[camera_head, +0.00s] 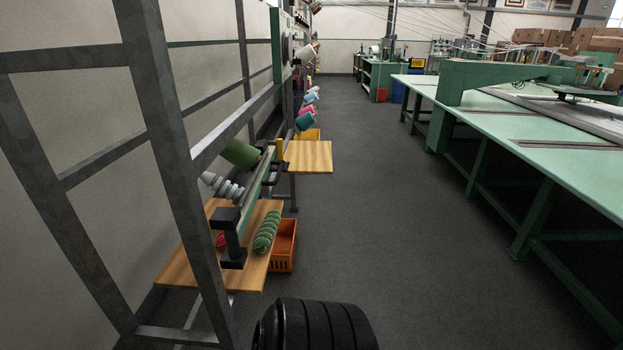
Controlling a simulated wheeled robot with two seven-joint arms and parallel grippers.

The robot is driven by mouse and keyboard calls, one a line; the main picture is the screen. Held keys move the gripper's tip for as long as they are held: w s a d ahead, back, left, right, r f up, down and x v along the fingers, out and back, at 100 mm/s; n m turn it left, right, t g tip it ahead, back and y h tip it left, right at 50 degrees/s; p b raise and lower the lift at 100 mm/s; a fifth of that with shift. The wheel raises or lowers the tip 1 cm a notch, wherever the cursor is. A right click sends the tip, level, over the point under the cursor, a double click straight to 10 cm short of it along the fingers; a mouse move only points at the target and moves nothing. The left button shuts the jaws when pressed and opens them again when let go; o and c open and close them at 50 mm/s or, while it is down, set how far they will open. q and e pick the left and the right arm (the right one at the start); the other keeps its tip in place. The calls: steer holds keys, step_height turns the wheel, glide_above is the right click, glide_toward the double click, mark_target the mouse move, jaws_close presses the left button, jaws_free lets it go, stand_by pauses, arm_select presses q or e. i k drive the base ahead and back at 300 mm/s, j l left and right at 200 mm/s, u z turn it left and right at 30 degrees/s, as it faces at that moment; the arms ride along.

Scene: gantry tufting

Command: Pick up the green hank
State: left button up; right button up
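The green hank (267,231) is a twisted, ribbed bundle of yarn. It lies on a small wooden shelf (258,262) at the lower left, near the shelf's right edge. A dark bracket and green rail of a frame stand just left of it. No gripper shows in this view. A black ribbed rounded part at the bottom centre seems to be part of my own body, and it is apart from the hank.
A metal frame (165,120) fills the left foreground. An orange crate (284,247) sits beside the shelf. A second wooden shelf (309,156) stands farther back. A long green table (560,150) runs along the right. The grey floor (380,210) between them is clear.

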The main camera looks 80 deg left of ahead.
mark_target(262, 240)
steer(key=i+u, duration=0.2)
steer(key=u, duration=0.2)
steer(key=i+u, duration=0.2)
steer(key=u, duration=0.2)
steer(key=i+u, duration=0.15)
steer(key=u, duration=0.25)
steer(key=i+l+u, duration=0.15)
steer(key=u, duration=0.25)
